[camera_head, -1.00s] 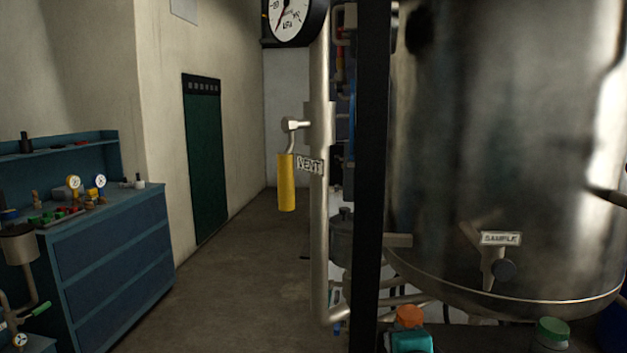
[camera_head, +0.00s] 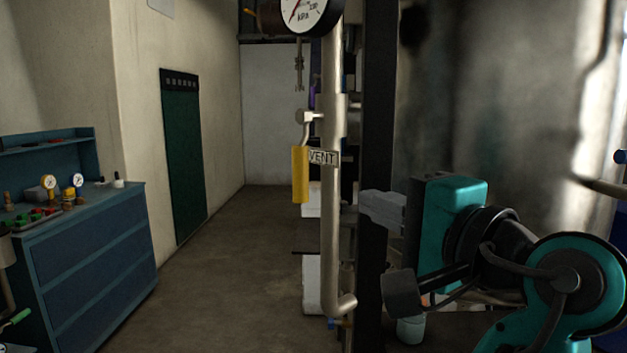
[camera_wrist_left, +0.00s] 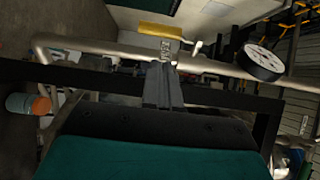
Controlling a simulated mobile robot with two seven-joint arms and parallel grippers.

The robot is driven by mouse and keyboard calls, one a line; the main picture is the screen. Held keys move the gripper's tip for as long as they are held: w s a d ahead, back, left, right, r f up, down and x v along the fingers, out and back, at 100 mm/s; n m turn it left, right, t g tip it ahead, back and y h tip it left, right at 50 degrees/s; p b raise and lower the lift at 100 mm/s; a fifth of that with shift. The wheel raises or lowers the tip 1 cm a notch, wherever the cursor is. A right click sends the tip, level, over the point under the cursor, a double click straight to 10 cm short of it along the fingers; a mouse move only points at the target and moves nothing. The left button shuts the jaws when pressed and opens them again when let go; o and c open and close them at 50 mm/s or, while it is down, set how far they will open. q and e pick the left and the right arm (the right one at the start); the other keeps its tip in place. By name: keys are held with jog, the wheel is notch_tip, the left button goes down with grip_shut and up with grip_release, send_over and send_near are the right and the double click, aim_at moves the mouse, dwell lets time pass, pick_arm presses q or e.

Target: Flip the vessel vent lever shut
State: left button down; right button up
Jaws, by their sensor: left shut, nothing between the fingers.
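The vent lever (camera_head: 300,174) has a yellow handle that hangs straight down from a valve on the left of an upright steel pipe. A "VENT" tag (camera_head: 323,158) sits on the pipe beside it. My left gripper (camera_head: 366,204) is shut and empty, pointing left, to the right of the pipe and a little lower than the handle. In the left wrist view the shut fingers (camera_wrist_left: 162,66) point toward the pipe, with the yellow handle (camera_wrist_left: 160,31) beyond it. My right gripper is not in view.
The steel pipe (camera_head: 334,230) and a dark upright post (camera_head: 376,130) stand by the lever. A round gauge (camera_head: 306,10) is above. The large vessel (camera_head: 520,100) fills the right. A blue workbench (camera_head: 95,240) is at left; the floor between is clear.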

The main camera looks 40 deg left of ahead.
aim_at(305, 176)
pick_arm(q)
jog(key=p+x, duration=0.1)
jog(key=x, duration=1.3)
jog(key=shift+a+f+p, duration=0.1)
jog(key=shift+p, duration=0.3)
